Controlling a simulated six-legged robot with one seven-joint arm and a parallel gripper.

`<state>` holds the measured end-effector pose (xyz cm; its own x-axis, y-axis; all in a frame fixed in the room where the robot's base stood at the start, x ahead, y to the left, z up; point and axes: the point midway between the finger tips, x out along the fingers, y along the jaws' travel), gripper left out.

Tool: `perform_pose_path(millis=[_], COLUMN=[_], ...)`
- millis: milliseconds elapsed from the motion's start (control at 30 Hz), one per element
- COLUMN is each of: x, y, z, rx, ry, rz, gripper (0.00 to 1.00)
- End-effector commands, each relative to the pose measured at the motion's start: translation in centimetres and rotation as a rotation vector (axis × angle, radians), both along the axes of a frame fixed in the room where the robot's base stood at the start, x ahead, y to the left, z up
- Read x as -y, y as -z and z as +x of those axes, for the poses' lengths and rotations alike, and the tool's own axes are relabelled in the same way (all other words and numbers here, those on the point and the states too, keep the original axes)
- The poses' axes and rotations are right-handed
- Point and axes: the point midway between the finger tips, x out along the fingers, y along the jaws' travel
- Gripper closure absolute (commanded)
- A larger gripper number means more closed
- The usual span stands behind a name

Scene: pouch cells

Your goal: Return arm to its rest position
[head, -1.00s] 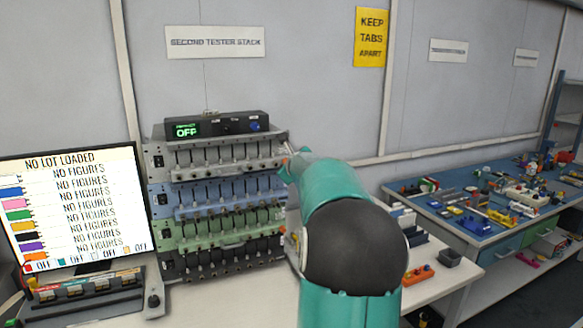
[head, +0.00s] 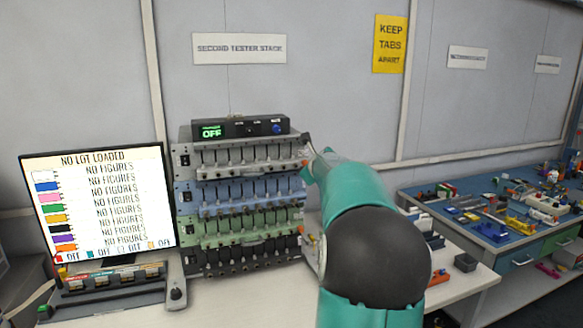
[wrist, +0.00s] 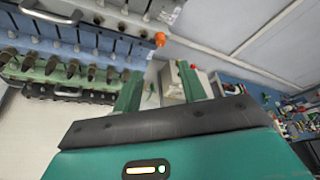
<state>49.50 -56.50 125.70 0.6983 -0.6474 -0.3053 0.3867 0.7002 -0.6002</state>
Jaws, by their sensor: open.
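My gripper (wrist: 163,88) shows in the wrist view as two green fingers standing apart on a dark bar. It is open, and I see nothing held between the fingers. In the head view my teal arm with its dark round joint reaches up beside the tester stack (head: 245,200), and the arm hides the gripper's fingers there. The stack has grey, blue, green and dark tiers, and its top unit (head: 240,128) reads OFF. In the wrist view the tiers of the stack (wrist: 60,65) lie at the upper left, beyond the fingers.
A screen (head: 98,205) reading NO LOT LOADED stands left of the stack, with a control box (head: 110,285) before it. A blue-topped workbench (head: 490,235) with many parts stands further right.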

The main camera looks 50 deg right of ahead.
Motion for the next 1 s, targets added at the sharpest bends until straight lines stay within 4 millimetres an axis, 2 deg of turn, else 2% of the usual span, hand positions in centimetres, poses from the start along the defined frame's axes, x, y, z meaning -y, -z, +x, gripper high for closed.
perform_pose_path(millis=[267,367,433,467,567,733,867,1000], x=[0.1,-1.2,-3.5,-4.9,-10.8,-22.7,-31.6,-40.5], y=[0.0,-0.1,-0.3,-0.3,-0.4,0.3,1.5,3.5], z=[0.1,0.7,1.6,2.2,3.9,4.9,3.6,0.0], rx=[-0.001,-0.027,-0.076,-0.103,-0.230,-0.475,-0.651,-0.825], ry=[-0.001,-0.031,-0.083,-0.117,-0.261,-0.560,-0.803,-1.082], rz=[-0.001,-0.020,-0.054,-0.074,-0.174,-0.399,-0.604,-0.853], gripper=[0.58,0.58,0.58,0.58,0.58,0.58,0.58,0.58])
